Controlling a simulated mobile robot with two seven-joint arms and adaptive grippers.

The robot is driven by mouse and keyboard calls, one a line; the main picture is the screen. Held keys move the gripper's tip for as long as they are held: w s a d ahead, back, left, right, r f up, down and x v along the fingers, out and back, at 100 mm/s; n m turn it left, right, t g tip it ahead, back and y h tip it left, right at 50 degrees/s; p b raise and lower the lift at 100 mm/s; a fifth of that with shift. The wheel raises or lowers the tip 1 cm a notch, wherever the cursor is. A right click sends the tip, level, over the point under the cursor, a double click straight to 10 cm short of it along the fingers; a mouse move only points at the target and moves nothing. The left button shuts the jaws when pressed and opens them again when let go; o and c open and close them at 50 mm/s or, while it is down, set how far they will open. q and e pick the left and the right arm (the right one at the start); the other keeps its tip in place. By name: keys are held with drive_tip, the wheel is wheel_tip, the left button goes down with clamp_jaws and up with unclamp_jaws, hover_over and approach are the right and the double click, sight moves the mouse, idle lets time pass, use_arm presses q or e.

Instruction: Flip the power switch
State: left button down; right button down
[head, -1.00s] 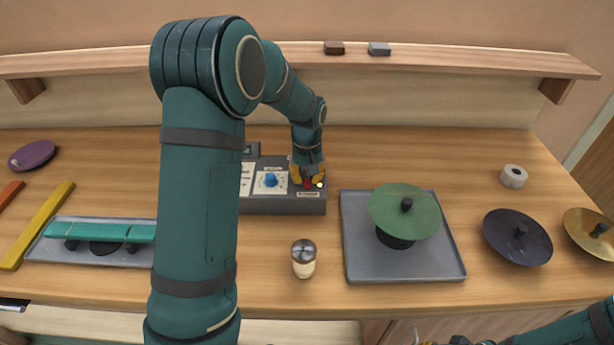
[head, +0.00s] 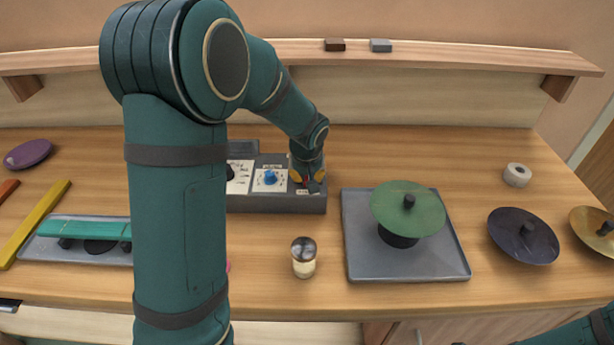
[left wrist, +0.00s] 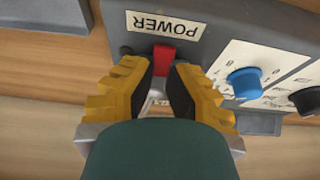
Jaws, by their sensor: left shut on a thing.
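The grey control box (head: 268,204) stands at the back of the table, left of the middle. Its red power switch (left wrist: 164,58) sits beside the POWER label (left wrist: 166,26) in the left wrist view. My left gripper (head: 307,180) is at the box's right end. In the left wrist view its yellow-and-black fingers (left wrist: 164,72) close in on both sides of the red switch and are shut on it. The head view mostly hides the switch behind the fingers. My right gripper is out of view; only part of that arm shows at the bottom right.
A blue knob (head: 270,178) sits left of the switch. A shaker-like jar (head: 304,258) stands in front of the box. A grey tray (head: 362,262) with a green cymbal (head: 408,207) lies to the right. A dark cymbal (head: 523,236) and tape roll (head: 516,175) are further right.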

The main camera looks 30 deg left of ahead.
use_arm(q)
drive_tip(key=shift+s+f, duration=0.1)
drive_tip(key=shift+f, duration=0.05)
drive_tip(key=c, duration=0.9)
unclamp_jaws()
drive_tip(key=v, duration=1.2)
